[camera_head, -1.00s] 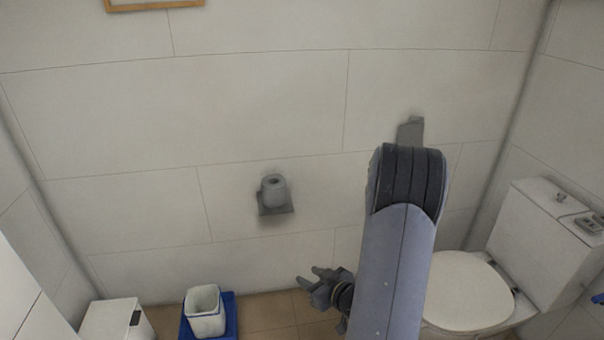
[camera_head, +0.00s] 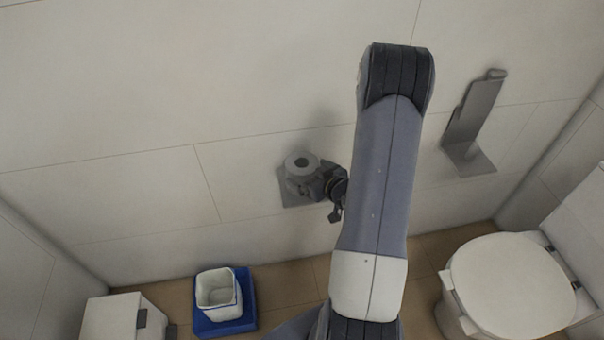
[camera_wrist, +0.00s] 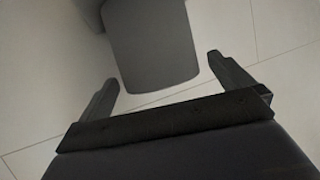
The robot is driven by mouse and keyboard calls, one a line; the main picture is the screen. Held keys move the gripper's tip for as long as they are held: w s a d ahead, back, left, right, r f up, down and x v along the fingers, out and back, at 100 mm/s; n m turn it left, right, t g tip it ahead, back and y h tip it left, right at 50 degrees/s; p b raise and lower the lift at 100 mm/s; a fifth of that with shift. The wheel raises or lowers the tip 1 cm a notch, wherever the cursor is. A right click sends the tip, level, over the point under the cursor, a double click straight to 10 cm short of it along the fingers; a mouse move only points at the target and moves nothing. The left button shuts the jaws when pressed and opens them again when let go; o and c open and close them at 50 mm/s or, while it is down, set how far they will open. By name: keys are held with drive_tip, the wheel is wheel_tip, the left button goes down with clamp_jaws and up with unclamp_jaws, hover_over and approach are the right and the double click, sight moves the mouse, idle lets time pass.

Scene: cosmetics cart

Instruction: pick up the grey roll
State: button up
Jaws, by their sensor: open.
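The grey roll (camera_head: 301,161) stands upright on a small grey holder (camera_head: 291,196) fixed to the wall, its hollow core showing from above. My gripper (camera_head: 312,186) is at the roll's lower right side in the head view and partly hides it and the holder. In the wrist view the roll (camera_wrist: 150,50) hangs into the picture at the top middle. The open gripper's two fingers (camera_wrist: 167,77) show on either side of the roll's near end, with clear gaps. No contact shows.
A tall grey wall bracket (camera_head: 474,115) is to the right of my arm. A toilet (camera_head: 512,280) stands at the lower right. A white bin (camera_head: 218,292) in a blue tray (camera_head: 240,325) and a white box (camera_head: 112,318) stand on the floor at the left.

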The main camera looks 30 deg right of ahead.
sight(300, 166)
drive_tip(key=x, duration=0.4)
drive_tip(key=shift+w+f+p, duration=0.15)
drive_tip(key=shift+w+p, duration=0.15)
drive_tip(key=shift+w, duration=0.1)
drive_tip(key=shift+c, duration=0.6)
drive_tip(key=c, duration=0.8)
